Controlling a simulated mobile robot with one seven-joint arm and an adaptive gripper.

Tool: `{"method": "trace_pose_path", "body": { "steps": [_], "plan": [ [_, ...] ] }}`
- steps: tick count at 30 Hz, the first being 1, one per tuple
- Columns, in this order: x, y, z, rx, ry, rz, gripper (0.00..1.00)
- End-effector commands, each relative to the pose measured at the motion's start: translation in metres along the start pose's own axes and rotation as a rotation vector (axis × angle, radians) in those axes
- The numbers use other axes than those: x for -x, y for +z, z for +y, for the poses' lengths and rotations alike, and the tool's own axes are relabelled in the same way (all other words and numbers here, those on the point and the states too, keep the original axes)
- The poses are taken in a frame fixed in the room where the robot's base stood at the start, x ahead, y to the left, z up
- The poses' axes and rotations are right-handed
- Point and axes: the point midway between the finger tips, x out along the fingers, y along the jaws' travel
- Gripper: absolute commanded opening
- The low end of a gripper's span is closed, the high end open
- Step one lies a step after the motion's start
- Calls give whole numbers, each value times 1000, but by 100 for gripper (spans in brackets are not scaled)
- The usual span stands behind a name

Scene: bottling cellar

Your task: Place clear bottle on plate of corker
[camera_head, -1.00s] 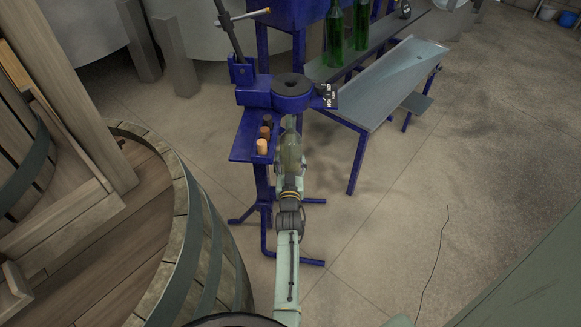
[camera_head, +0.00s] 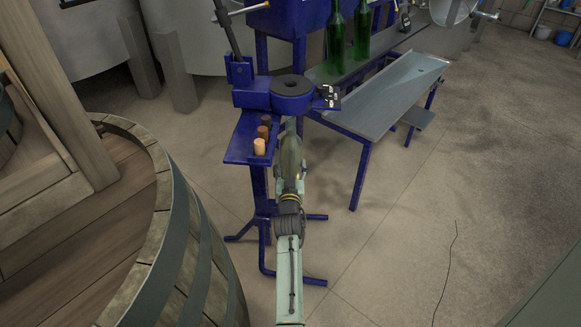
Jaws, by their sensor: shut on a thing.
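The clear bottle (camera_head: 290,153) looks olive-tinted and see-through. It appears roughly upright, just in front of the blue corker (camera_head: 270,97) and below its round head. My gripper (camera_head: 291,182) is shut on it from the near side; the fingers are small and partly merge with the bottle. The bottle's lower end is hidden by my gripper and arm. The corker's plate is not clearly visible behind my arm. I cannot tell whether the bottle touches the corker.
A small blue shelf (camera_head: 243,146) with several corks sits left of the bottle. A large wooden barrel (camera_head: 165,180) stands close on the left. Green bottles (camera_head: 335,42) stand on the rack behind, beside a sloped grey tray (camera_head: 390,100). The floor at right is mostly clear.

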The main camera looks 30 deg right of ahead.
Motion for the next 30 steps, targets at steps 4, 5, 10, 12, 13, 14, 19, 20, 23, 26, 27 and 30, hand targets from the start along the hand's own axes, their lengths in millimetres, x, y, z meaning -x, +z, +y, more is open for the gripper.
{"method": "trace_pose_path", "body": {
  "steps": [4, 5, 10, 12, 13, 14, 19, 20, 23, 26, 27, 30],
  "plan": [
    [0, 3, 0, 0, 0, -1, 59],
    [0, 3, 0, 0, 0, -1, 61],
    [0, 3, 0, 0, 0, -1, 73],
    [0, 3, 0, 0, 0, -1, 77],
    [0, 3, 0, 0, 0, -1, 78],
    [0, 3, 0, 0, 0, -1, 78],
    [0, 3, 0, 0, 0, 0, 78],
    [0, 3, 0, 0, 0, -1, 78],
    [0, -1, 0, 0, 0, 0, 78],
    [3, -3, 1, 0, 0, -3, 78],
    [5, -4, 1, 1, 0, -3, 78],
    [12, -6, 1, -1, -1, -5, 78]
  ]
}}
